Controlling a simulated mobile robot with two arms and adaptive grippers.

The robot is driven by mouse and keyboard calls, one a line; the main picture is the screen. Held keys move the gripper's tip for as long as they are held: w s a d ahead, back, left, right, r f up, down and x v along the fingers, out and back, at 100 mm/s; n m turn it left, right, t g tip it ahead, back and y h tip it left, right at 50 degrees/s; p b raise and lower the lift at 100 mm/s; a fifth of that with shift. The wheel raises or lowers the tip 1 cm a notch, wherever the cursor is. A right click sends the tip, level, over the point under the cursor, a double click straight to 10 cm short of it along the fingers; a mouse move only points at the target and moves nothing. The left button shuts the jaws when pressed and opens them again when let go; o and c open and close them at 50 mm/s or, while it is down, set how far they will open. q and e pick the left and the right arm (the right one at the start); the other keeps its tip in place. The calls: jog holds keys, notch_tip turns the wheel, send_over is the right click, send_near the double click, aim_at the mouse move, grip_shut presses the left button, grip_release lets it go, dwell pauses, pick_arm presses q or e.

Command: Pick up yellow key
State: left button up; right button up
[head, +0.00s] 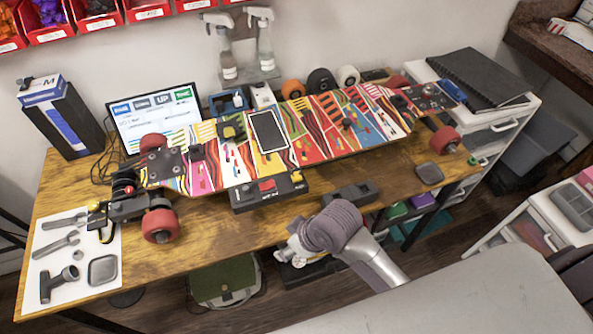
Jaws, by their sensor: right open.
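I cannot clearly make out a yellow key. A small yellow and black item (106,232) shows at the left end of the table, beside the black truck parts and over the edge of the white tool sheet; it is too small to identify. My right gripper (291,254) is at the table's front edge, well to the right of that item. It is partly hidden by my own wrist. It is open, and I see nothing held in it. My left gripper is not in view.
A colourful skateboard (330,125) with red wheels spans the wooden table (215,238). Grey tools lie on the white sheet (82,250). A monitor (155,112) and spray bottles stand behind. A green bag (226,281) is below.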

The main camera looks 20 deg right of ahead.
jog(key=a+r+n+y, duration=0.1)
jog(key=a+r+n, duration=0.3)
jog(key=r, duration=0.5)
notch_tip(320, 180, up, 12)
jog(key=n+g+h, duration=0.4)
jog(key=n+h, duration=0.1)
jog(key=n, duration=0.2)
send_over(297, 168)
jog(key=f, duration=0.2)
jog(key=f+p, duration=0.1)
jog(key=f, duration=0.5)
jog(key=shift+s+p, duration=0.25)
jog(key=shift+p, duration=0.1)
jog(key=shift+f, duration=0.35)
jog(key=f, duration=0.1)
jog(key=f+p, duration=0.1)
jog(key=f, duration=0.2)
jog(key=shift+w+f, duration=0.25)
jog(key=shift+w, duration=0.05)
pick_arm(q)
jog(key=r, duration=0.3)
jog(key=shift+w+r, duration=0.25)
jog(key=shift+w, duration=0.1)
